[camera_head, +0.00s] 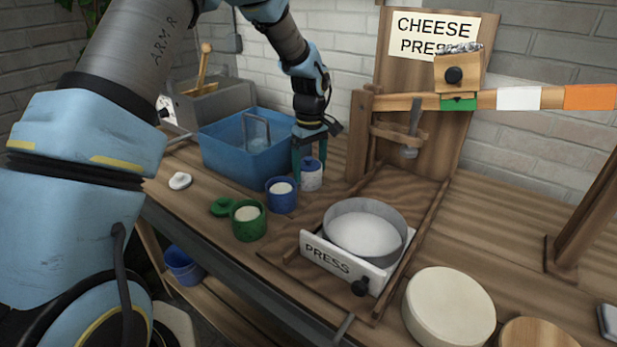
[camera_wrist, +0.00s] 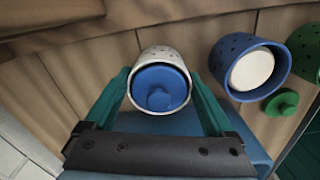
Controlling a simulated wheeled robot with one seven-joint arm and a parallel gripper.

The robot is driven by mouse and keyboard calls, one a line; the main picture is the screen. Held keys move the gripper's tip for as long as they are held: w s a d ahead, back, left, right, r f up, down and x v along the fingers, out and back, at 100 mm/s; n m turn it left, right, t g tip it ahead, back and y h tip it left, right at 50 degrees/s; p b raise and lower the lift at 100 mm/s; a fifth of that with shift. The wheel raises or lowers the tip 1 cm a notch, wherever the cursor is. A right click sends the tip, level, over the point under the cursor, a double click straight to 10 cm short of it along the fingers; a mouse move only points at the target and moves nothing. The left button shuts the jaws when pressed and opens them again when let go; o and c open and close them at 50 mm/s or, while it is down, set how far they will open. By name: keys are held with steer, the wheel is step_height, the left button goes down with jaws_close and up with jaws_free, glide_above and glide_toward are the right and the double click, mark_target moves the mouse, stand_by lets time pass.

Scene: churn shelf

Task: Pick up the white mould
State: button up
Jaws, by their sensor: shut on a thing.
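The white mould (camera_head: 311,177) is a small perforated cup with a blue knobbed disc (camera_wrist: 160,88) in its mouth. It is upright behind and right of the blue mould in the head view. It also shows in the middle of the wrist view (camera_wrist: 148,56). My gripper (camera_head: 309,166) points down at it, its two green fingers (camera_wrist: 160,82) closed on opposite sides of it. I cannot tell whether its base touches the bench.
The blue mould (camera_head: 281,201) and green mould (camera_head: 248,226) stand close by, with a green lid (camera_head: 223,206) and white lid (camera_head: 180,181). A blue tub (camera_head: 225,150) is behind. The press drawer (camera_head: 340,264) holds a metal hoop (camera_head: 392,243). A cheese wheel (camera_head: 449,306) stands front right.

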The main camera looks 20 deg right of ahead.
steer(key=shift+c, duration=1.1)
steer(key=shift+r, duration=0.1)
step_height(320, 180, up, 10)
steer(key=shift+f+b, duration=0.1)
steer(key=shift+b, duration=1.1)
